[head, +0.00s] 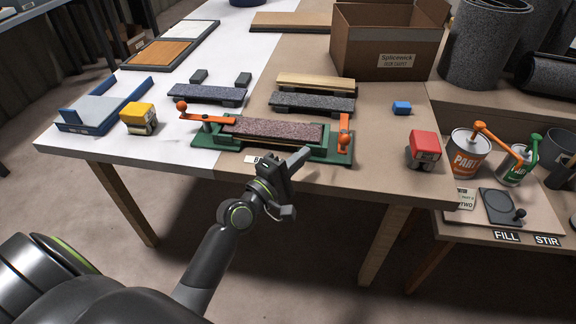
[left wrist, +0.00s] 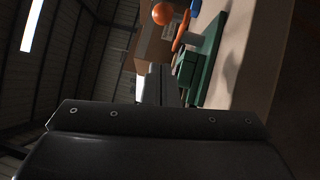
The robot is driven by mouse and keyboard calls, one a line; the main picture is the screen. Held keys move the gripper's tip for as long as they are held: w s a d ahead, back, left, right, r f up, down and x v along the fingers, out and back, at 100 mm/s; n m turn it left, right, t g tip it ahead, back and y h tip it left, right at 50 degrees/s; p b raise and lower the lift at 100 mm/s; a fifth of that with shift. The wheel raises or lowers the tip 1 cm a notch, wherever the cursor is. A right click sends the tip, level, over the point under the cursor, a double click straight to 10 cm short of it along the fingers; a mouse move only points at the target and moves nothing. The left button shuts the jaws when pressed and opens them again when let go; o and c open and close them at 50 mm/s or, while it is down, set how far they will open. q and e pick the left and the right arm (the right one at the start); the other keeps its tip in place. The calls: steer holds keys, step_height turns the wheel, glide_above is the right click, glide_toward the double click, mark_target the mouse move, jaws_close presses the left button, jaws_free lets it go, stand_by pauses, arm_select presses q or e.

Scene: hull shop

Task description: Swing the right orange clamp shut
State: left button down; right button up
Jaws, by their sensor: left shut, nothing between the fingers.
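The right orange clamp (head: 344,124) stands at the right end of a green fixture (head: 199,140). The fixture holds a speckled reddish-brown strip (head: 270,130). In the left wrist view the clamp's orange arm (left wrist: 181,33) and ball knob (left wrist: 162,14) show above the green base (left wrist: 206,70). The left orange clamp (head: 203,117) is at the fixture's other end, its ball out to the left. My left gripper (head: 303,156) is shut and empty at the fixture's front, left of the right clamp. Whether it touches the fixture is unclear. My right gripper is out of view.
A red block (head: 424,147) stands right of the fixture and a yellow block (head: 138,116) left of it. Dark-grey strips (head: 312,102) on supports lie behind. A cardboard box (head: 385,50) is at the back. The table top is clear between fixture and red block.

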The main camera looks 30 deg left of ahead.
arm_select(q)
steer(key=w+d, duration=0.1)
steer(key=w, duration=0.1)
steer(key=w+d+r, duration=0.1)
steer(key=w+d, duration=0.1)
steer(key=shift+d, duration=0.1)
steer(key=shift+w+d+r+p, duration=0.1)
steer(key=shift+w+d+p, duration=0.2)
steer(key=shift+d, duration=0.25)
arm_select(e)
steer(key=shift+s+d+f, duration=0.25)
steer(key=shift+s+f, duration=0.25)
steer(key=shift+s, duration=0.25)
